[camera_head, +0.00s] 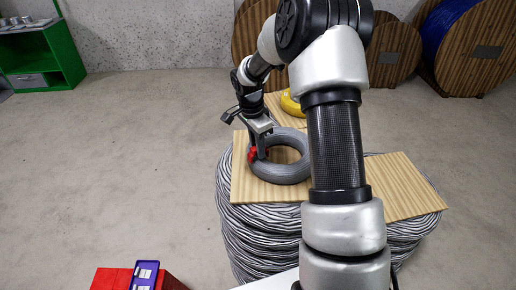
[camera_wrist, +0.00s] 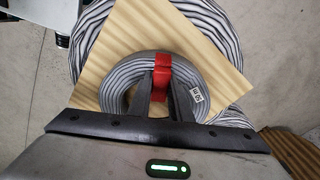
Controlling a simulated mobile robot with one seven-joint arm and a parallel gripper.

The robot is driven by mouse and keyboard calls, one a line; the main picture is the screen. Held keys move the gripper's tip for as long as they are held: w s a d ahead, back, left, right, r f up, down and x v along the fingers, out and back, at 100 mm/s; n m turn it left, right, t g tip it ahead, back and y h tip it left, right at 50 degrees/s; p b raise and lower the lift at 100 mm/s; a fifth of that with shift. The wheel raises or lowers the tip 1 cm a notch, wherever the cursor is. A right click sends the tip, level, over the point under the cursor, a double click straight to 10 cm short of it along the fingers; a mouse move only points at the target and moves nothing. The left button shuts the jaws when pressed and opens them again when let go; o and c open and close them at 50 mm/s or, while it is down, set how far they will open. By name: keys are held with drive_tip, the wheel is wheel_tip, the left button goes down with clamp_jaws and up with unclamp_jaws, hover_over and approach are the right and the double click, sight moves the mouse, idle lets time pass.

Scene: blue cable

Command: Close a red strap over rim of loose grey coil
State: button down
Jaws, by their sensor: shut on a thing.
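The loose grey coil (camera_head: 286,172) lies flat on a wooden board on top of a large striped cable stack. It also shows in the wrist view (camera_wrist: 118,92), with a small white label on its right side. The red strap (camera_head: 252,155) is at the coil's left rim in the head view. In the wrist view the red strap (camera_wrist: 162,72) runs across the coil's rim and down between my fingers. My gripper (camera_head: 259,152) points down at that rim and is shut on the strap. The fingers hide the strap's lower part, so I cannot tell whether its ends meet.
The wooden board (camera_head: 244,188) rests on the striped cable stack (camera_head: 240,225). A second board (camera_head: 405,190) lies at the right. A yellow coil (camera_head: 290,104) sits behind. Large wooden reels stand at the back wall, one with blue cable (camera_head: 440,28). Open floor lies at the left.

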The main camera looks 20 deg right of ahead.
drive_tip(key=shift+r, duration=0.45)
idle(0.3)
drive_tip(key=shift+f, duration=0.2)
drive_tip(key=shift+f+b, duration=0.7)
drive_tip(key=shift+f, duration=0.05)
drive_tip(key=shift+f, duration=0.15)
idle(0.4)
drive_tip(key=shift+r, duration=0.2)
drive_tip(key=shift+r, duration=0.45)
drive_tip(key=shift+r, duration=0.15)
idle(0.4)
drive_tip(key=shift+r, duration=0.25)
drive_tip(key=shift+f, duration=0.2)
